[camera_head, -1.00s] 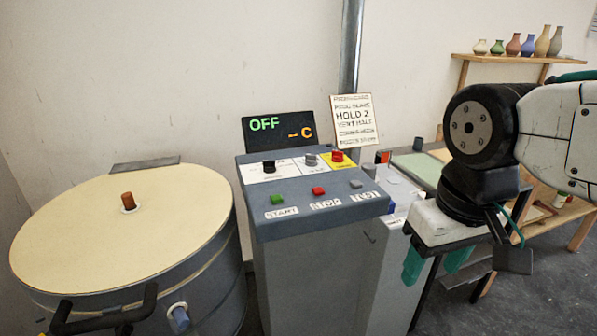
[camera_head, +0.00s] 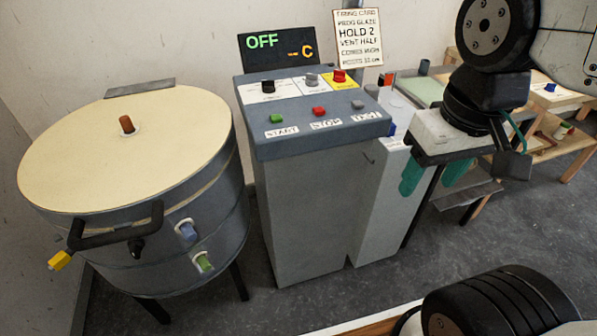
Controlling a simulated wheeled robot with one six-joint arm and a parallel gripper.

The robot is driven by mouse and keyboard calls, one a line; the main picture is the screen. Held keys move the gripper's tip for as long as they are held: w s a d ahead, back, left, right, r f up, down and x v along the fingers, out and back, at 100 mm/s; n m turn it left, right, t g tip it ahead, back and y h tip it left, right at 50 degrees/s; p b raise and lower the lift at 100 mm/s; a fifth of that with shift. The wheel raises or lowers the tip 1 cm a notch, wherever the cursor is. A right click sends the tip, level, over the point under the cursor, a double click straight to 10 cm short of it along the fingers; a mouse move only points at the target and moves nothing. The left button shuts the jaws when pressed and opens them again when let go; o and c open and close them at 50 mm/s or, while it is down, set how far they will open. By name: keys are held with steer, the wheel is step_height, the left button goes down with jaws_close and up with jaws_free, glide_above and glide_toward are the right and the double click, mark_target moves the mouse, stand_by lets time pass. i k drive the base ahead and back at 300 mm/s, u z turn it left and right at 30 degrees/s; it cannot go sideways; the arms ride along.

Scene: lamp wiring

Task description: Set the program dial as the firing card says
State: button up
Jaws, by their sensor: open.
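The firing card (camera_head: 359,38) is a pale sheet above the back right of the control panel (camera_head: 245,91). It reads "PROG GLAZE", "HOLD 2" and "VENT HALF", with smaller lines below. The grey panel carries a black dial (camera_head: 268,86), a grey dial (camera_head: 312,80) and a red knob (camera_head: 339,76) on a yellow plate. The dial labels are too small to read, so I cannot tell the settings. The display (camera_head: 276,46) reads "OFF" and "-C". My gripper (camera_head: 432,178) hangs right of the panel, teal fingers down, open and empty, apart from the dials.
Green (camera_head: 277,119), red (camera_head: 318,111) and grey (camera_head: 358,104) buttons line the panel's front, marked START, STOP and TEST. A round kiln (camera_head: 75,160) with a cream lid and black handle stands at left. Low wooden tables stand at right. Floor is clear in front of the panel.

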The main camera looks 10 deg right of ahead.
mark_target(267, 87)
steer(key=k, duration=0.65)
steer(key=z, duration=0.5)
steer(key=i, duration=0.5)
steer(key=z, duration=0.7)
steer(key=i, duration=0.7)
steer(key=u, duration=0.8)
steer(key=i, duration=0.5)
steer(key=u, duration=0.55)
